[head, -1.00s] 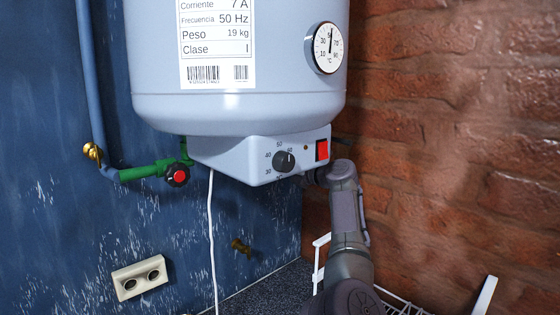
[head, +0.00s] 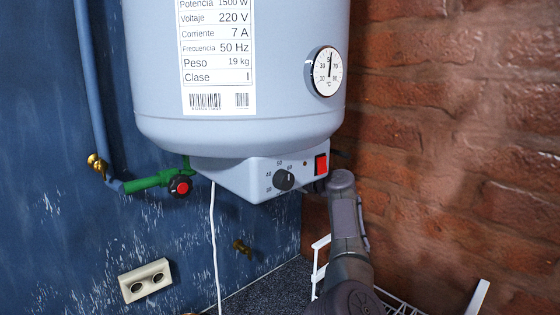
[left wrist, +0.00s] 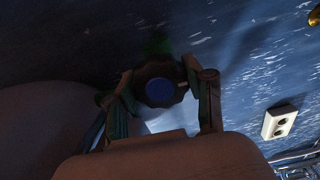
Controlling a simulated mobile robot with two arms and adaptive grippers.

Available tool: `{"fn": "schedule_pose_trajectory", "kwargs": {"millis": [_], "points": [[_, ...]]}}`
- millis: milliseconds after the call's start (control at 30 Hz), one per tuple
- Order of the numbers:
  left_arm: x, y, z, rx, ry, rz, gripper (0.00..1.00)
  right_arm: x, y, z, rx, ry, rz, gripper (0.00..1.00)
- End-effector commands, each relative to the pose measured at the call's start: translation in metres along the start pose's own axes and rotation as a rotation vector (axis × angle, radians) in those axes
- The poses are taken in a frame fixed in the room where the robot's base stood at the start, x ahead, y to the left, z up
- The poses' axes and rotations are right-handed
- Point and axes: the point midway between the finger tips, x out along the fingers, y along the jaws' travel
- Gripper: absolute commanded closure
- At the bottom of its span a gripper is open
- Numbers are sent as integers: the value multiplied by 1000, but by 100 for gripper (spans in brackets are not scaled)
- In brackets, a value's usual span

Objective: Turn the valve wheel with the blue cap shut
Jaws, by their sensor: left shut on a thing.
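The valve wheel (left wrist: 178,76) with the blue cap (left wrist: 160,91) shows in the dim left wrist view, dark and round, in front of a green fitting (left wrist: 158,44). My left gripper (left wrist: 160,84) has a finger on either side of the wheel and is shut on it. In the head view this wheel and the gripper are hidden; an arm of mine reaches up to the right of the boiler's control box and its end is out of sight. Another valve wheel (head: 180,186), with a red cap, sits on the green pipe at the left. My right gripper is not in view.
The white boiler (head: 235,125) fills the upper middle, with its control box (head: 262,181) below. A white cord hangs down. A socket (head: 146,281) and a brass fitting (head: 241,247) are on the blue wall. A brick wall (head: 460,130) closes the right side. A white rack (head: 318,265) stands low.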

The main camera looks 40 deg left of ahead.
Motion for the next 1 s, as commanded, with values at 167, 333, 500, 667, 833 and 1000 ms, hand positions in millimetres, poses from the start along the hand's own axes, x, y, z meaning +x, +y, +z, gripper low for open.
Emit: {"fn": "schedule_pose_trajectory", "kwargs": {"millis": [167,333,500,667,833,1000], "points": [[0,4,1,170,-3,1,82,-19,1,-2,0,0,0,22],[0,3,0,330,-2,1,82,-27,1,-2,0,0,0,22],[0,2,0,491,-2,1,82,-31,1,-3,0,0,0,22],[0,1,1,643,-2,1,82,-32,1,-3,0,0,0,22],[0,0,1,804,-3,1,82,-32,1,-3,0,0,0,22],[-1,0,1,964,-3,0,82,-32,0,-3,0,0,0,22]]}}
